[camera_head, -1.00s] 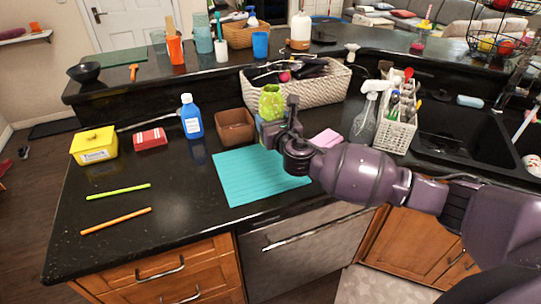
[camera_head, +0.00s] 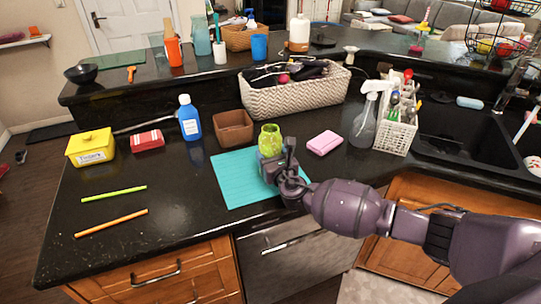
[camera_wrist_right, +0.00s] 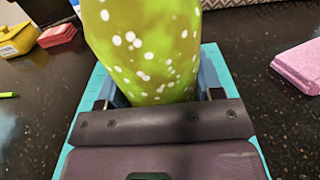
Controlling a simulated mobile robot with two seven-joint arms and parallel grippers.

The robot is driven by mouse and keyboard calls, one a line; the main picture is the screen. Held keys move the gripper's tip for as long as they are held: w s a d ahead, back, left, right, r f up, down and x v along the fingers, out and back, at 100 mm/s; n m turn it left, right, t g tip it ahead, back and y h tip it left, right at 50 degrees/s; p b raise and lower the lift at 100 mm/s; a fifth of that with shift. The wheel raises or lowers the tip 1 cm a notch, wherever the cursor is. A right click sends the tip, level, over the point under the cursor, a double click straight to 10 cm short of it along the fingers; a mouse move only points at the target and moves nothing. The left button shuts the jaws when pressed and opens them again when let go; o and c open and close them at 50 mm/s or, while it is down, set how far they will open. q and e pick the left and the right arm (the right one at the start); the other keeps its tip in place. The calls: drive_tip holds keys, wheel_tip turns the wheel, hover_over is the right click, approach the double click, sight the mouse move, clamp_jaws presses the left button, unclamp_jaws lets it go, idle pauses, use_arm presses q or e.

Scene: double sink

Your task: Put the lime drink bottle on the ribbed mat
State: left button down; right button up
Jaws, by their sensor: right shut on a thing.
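The lime drink bottle (camera_head: 270,139) is green-yellow and upright, and in the right wrist view (camera_wrist_right: 150,50) it shows white dots and fills the middle. My right gripper (camera_head: 271,160) is shut on its lower part. The bottle is over the right part of the turquoise ribbed mat (camera_head: 235,183), whose edges also show around the gripper in the right wrist view (camera_wrist_right: 79,134). The bottle's base is hidden by my gripper, so I cannot tell whether it touches the mat. My left gripper is not in view.
A pink sponge (camera_head: 325,143) lies right of the bottle. A brown square bowl (camera_head: 233,128) and a blue bottle (camera_head: 189,118) stand behind the mat to the left. A woven basket (camera_head: 295,95) stands behind. The mat's left part is clear.

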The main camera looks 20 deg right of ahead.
drive_tip(key=o, duration=0.9)
drive_tip(key=shift+o, duration=0.2)
drive_tip(key=shift+r, duration=0.15)
drive_tip(key=s, duration=1.2)
drive_tip(key=shift+d, duration=0.2)
